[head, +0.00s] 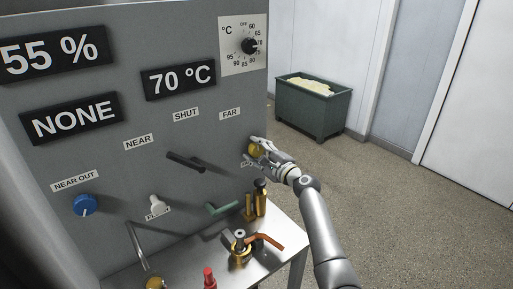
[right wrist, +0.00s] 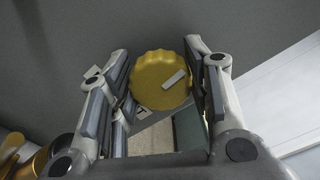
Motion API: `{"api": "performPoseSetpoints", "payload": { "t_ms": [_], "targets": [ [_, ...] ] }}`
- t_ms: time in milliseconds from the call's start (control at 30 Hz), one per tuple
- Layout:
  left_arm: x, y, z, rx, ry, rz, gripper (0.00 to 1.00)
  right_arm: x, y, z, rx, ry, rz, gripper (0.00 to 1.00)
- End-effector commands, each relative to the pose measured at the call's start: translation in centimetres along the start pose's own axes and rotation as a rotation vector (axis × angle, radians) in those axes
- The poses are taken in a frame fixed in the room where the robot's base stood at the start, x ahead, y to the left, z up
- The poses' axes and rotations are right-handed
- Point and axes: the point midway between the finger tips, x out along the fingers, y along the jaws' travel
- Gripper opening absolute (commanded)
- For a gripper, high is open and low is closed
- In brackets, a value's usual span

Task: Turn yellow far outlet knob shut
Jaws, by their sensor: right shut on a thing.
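The yellow knob (head: 254,150) sits on the grey panel below the FAR label, at the panel's right side. In the right wrist view the knob (right wrist: 162,82) has a scalloped edge and a pale pointer mark slanting up to the right. My right gripper (head: 262,149) is at the knob, and its fingers close on it from both sides. A label beside the knob is partly hidden by the gripper. My left gripper is not in view.
A blue knob (head: 86,205), a white knob (head: 155,202) and a black lever (head: 186,162) are on the panel. A steel shelf (head: 190,265) below carries brass fittings and an orange-handled valve (head: 262,241). A green bin (head: 313,105) stands behind on open floor.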

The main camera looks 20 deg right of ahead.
Motion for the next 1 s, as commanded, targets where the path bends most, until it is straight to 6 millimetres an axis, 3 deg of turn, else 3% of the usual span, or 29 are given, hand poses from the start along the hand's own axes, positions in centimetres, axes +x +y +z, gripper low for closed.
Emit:
{"api": "performPoseSetpoints", "payload": {
  "t_ms": [300, 800, 833, 1000],
  "targets": [
    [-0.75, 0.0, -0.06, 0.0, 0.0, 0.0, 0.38, -0.04, 0.13, -0.09, 0.11, 0.002, 0.003, 0.21],
    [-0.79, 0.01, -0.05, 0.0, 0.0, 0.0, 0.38, -0.04, 0.22, -0.12, 0.128, 0.002, 0.003, 0.21],
    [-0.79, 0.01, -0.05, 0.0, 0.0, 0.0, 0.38, -0.04, 0.22, -0.12, 0.128, 0.002, 0.003, 0.46],
    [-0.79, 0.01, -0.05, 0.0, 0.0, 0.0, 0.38, -0.03, 0.15, -0.09, 0.127, 0.001, 0.003, 0.67]
  ]
}}
